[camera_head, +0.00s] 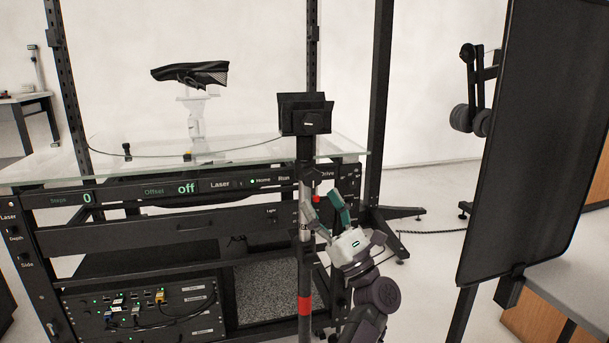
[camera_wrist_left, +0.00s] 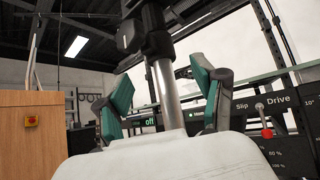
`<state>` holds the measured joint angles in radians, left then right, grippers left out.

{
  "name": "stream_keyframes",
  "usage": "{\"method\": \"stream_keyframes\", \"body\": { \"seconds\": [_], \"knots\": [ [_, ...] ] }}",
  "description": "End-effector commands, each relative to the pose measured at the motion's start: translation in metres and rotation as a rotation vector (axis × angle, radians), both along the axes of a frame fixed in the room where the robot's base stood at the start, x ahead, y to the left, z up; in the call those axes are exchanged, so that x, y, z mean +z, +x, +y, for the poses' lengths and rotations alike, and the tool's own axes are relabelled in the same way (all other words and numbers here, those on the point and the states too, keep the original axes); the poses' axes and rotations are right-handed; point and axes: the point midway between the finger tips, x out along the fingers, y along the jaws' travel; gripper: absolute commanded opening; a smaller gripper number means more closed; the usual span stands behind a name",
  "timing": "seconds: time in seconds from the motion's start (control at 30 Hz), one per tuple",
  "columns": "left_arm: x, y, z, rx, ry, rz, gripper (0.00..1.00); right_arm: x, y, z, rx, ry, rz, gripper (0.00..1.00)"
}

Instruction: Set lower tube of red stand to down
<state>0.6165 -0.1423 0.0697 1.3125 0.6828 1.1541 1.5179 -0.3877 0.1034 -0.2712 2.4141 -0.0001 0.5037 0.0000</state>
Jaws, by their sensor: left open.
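The red stand is an upright pole carrying a black boxy head (camera_head: 305,115). A red band (camera_head: 304,306) marks its dark lower tube. A silver stretch of the pole shows in the left wrist view (camera_wrist_left: 165,95), with a black collar (camera_wrist_left: 152,35) above it. My left gripper (camera_head: 323,204) is at mid-height of the pole. In the left wrist view its two green-padded fingers (camera_wrist_left: 160,82) are spread, one on each side of the silver tube, with gaps visible. The stand's foot is out of frame. My right gripper is not in view.
A turntable rig with a glass top (camera_head: 110,165) and a control panel (camera_head: 165,190) stands close behind the pole. A black shoe-like item (camera_head: 192,75) is above the glass. A large dark panel (camera_head: 530,130) is at the right. A red-knobbed lever (camera_wrist_left: 267,134) is beside "Drive".

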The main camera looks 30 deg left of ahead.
Motion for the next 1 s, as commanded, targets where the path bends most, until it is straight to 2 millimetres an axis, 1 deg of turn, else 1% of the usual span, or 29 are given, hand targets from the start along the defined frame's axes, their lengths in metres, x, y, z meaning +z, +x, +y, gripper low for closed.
{"method": "stream_keyframes", "body": {
  "seconds": [0.03,0.1,0.33,0.53,0.8,0.87,1.0],
  "knots": [
    [0.009,0.001,0.008,0.001,0.001,-0.003,0.69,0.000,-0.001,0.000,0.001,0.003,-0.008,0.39],
    [0.019,0.003,0.019,0.003,0.003,-0.002,0.69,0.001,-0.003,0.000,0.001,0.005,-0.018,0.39],
    [0.045,0.010,0.044,0.001,0.003,0.001,0.69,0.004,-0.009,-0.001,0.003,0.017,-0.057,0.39],
    [0.054,0.012,0.053,0.001,0.002,0.003,0.69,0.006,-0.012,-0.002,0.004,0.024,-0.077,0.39],
    [0.055,0.012,0.054,0.001,0.002,0.003,0.69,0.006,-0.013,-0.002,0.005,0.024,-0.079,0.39],
    [0.055,0.012,0.054,0.000,0.002,0.004,0.61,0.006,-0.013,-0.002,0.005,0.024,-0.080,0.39],
    [0.055,0.012,0.054,0.000,0.002,0.004,0.37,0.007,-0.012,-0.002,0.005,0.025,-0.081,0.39]
  ]
}}
